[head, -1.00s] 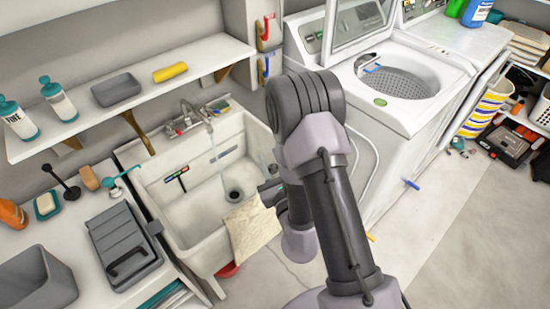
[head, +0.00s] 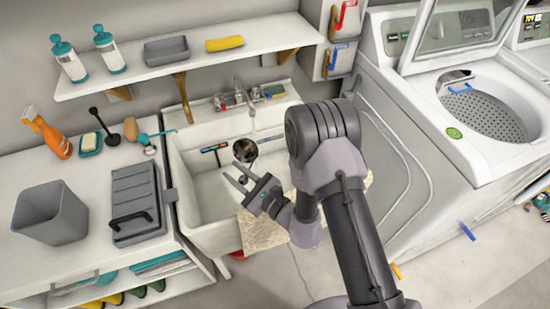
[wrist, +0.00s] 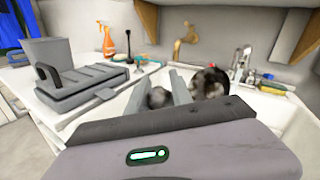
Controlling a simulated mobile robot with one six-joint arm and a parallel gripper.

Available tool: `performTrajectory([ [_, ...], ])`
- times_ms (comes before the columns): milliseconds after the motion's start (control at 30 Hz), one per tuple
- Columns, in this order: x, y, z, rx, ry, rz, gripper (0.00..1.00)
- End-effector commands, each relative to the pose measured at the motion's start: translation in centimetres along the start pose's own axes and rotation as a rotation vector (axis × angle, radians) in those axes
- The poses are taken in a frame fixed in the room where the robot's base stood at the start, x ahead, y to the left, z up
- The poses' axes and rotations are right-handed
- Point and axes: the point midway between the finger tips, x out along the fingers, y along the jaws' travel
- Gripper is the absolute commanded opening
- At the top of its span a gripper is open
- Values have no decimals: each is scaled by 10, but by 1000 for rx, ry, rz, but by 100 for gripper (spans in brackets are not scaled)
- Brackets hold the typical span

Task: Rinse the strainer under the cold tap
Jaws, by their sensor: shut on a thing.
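My gripper (head: 238,181) is over the white sink basin (head: 188,172). It is shut on the strainer (head: 245,150), a small dark, rounded metal thing at the fingertips. In the wrist view the strainer (wrist: 210,83) shows beyond and beside the fingers (wrist: 160,92), with a second dark rounded part between them. The tap (head: 236,90) stands at the back of the sink. A thin stream of water (head: 252,122) falls from its spout and meets the strainer's top or passes close by it; I cannot tell which.
The left counter holds a grey bin (head: 48,213), a grey lidded case (head: 135,205) and an orange spray bottle (head: 48,135). A shelf (head: 190,60) runs above the sink. A washer (head: 440,130) stands right.

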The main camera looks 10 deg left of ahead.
Motion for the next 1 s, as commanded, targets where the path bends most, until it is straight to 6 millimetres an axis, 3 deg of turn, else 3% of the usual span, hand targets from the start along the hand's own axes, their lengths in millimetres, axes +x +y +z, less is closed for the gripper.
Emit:
performTrajectory([
  [100,8,21,-2,-5,-17,61,0],
  [233,12,23,-3,-7,-22,79,0],
  [1000,55,-62,-51,-8,-22,76,0],
])
